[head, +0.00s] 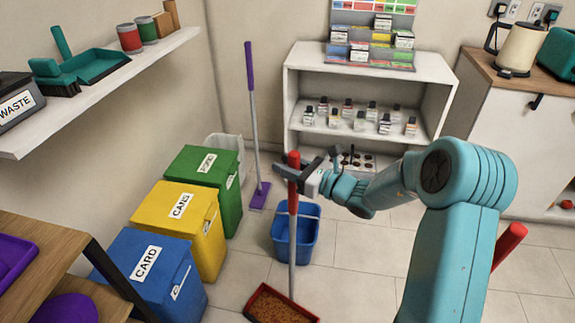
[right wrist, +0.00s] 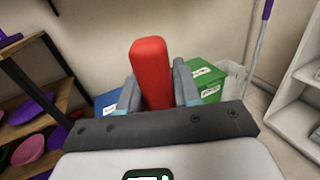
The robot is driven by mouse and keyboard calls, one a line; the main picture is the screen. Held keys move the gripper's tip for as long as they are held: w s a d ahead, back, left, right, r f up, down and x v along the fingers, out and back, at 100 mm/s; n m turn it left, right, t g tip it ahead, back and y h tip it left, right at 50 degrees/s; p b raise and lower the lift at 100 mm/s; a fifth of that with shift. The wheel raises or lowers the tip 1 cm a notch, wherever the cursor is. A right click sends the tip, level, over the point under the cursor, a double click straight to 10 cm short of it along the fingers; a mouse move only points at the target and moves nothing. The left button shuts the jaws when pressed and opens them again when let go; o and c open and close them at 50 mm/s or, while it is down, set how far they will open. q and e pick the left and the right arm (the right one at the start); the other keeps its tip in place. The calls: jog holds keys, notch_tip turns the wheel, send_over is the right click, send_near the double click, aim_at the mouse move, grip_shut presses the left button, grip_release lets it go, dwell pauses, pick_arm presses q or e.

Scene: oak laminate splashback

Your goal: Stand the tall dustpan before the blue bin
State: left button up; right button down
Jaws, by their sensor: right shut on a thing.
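The tall dustpan (head: 292,205) has a red grip, a thin grey pole and a red pan (head: 262,309) holding brown debris. It is nearly upright. I cannot tell whether the pan touches the floor. My right gripper (head: 294,173) is shut on its red grip near the top. In the right wrist view the grip (right wrist: 152,70) stands between the fingers. The blue bin (head: 137,283), labelled CARD, stands at lower left, also partly visible behind the fingers in the right wrist view (right wrist: 106,101). The pan is to its right, apart from it. My left gripper is not in view.
A yellow CANS bin (head: 172,234) and a green bin (head: 206,177) line the left wall behind the blue bin. A blue bucket (head: 283,243) stands behind the pole. A purple mop (head: 252,110) leans behind. Floor between the blue bin and pan is clear.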

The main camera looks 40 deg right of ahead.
jog(key=shift+f+b, duration=0.4)
jog(key=c, duration=0.7)
grip_release()
jog(key=p+v, duration=0.1)
jog(key=v, duration=1.5)
jog(key=s+a+f+n+g+h, duration=0.1)
jog(key=s+a+f+n+g, duration=0.4)
jog(key=a+f+n, duration=0.55)
jog(key=s+a+f+n+g, duration=0.2)
jog(key=a+f+n+g, duration=0.4)
jog(key=a+f+n, duration=0.45)
jog(key=s+a+f+n+g+h, duration=0.1)
jog(key=s+a+f+n+g, duration=0.4)
jog(key=a+f+n, duration=0.55)
jog(key=shift+m+g, duration=0.4)
jog(key=shift+m, duration=0.15)
jog(key=r+p, duration=0.5)
jog(key=w+r+p, duration=0.1)
jog(key=r+p, duration=1.1)
jog(key=shift+w, duration=0.4)
